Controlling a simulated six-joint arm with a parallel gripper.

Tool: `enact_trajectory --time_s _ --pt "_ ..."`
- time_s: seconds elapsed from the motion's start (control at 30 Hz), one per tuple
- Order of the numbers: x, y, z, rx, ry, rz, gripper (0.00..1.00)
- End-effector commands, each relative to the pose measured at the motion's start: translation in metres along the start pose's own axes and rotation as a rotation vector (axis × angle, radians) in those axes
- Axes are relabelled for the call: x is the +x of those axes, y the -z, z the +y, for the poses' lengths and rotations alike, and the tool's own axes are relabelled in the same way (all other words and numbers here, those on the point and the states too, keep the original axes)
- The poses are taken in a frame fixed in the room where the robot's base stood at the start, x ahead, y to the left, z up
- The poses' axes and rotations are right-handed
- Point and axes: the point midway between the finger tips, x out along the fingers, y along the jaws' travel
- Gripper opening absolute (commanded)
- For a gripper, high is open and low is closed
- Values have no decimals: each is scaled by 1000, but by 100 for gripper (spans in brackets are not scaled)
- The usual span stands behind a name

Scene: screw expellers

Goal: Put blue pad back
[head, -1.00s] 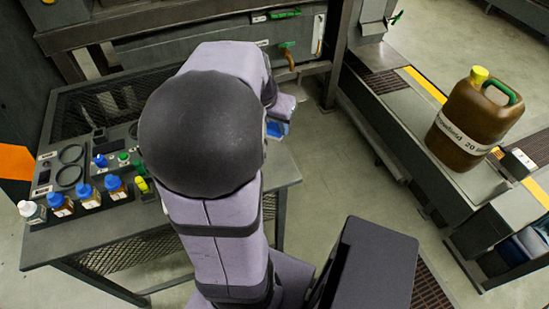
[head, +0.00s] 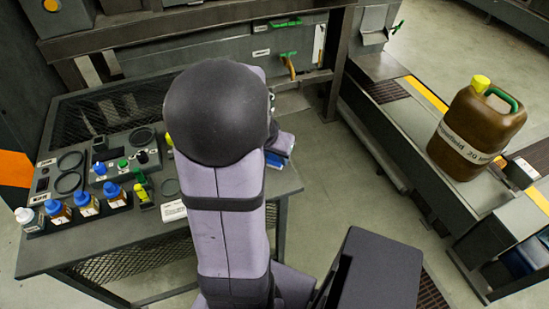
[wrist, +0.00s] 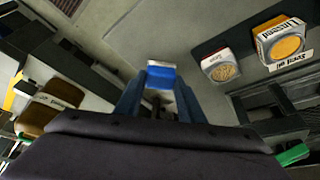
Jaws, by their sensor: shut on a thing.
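My gripper (wrist: 158,92) is shut on the blue pad (wrist: 160,76), which shows between the blue fingertips in the wrist view. The pad has a white upper part and a blue lower face. In the head view a small part of the blue pad (head: 276,158) shows past my arm, near the right edge of the bench. My arm hides most of the gripper there. I cannot tell how high above the bench the pad is.
The bench (head: 80,256) holds several bottles (head: 58,211) at its left, a control panel (head: 112,171) and a yellow-green marker (head: 143,195). A brown canister (head: 476,130) stands on the platform at the right. The wrist view shows two labelled containers (wrist: 282,42).

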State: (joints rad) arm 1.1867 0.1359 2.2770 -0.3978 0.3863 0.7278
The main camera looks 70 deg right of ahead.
Motion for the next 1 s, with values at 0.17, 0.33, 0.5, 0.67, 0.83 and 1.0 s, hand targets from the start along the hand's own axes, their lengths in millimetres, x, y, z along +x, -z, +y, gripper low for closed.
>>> enact_trajectory --time_s 0.17,0.33,0.5,0.67,0.83,1.0 --pt "10 -4 0 0 1 0 11" --pt "9 -4 0 0 1 1 11" --pt "13 -5 0 0 1 1 11" --pt "12 -5 0 0 1 0 54" --pt "12 -5 0 0 1 0 54" --pt "9 -4 0 0 1 0 54"
